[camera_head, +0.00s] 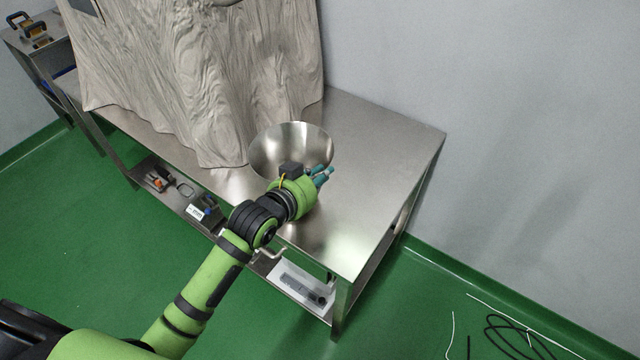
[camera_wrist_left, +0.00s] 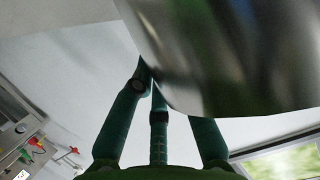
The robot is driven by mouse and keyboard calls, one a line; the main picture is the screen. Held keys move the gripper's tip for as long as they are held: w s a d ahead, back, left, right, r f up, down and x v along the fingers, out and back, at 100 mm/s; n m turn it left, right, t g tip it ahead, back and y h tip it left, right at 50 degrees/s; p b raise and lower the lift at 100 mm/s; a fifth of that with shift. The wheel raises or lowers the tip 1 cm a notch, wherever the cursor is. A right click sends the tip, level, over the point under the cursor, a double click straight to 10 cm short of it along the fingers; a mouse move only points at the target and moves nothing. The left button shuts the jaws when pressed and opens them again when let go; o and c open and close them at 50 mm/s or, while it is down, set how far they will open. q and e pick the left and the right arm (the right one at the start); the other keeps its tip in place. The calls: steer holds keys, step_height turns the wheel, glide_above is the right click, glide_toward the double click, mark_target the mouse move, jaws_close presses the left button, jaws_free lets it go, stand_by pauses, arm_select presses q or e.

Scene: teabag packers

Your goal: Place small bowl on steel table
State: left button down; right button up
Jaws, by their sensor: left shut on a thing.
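The small bowl (camera_head: 292,142) is a shiny steel bowl at the steel table (camera_head: 384,150), near the grey cover. I cannot tell whether its base touches the tabletop. My left gripper (camera_head: 323,175) is at the near right side of the bowl and is shut on it. In the left wrist view the bowl's polished wall (camera_wrist_left: 235,50) fills the upper right, with the green fingers (camera_wrist_left: 155,85) against its lower left edge. The fingertips are partly hidden by the bowl. My right gripper is in neither view.
A grey draped cover (camera_head: 200,70) takes up the left and back of the table. The table's right part is clear. A lower shelf holds tools and a white tray (camera_head: 298,285). Black cables (camera_head: 515,335) lie on the green floor at right.

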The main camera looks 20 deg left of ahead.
arm_select(q)
steer(key=shift+f, duration=1.95)
steer(key=c, duration=1.2)
jaws_free()
steer(key=v, duration=1.2)
steer(key=shift+b, duration=0.35)
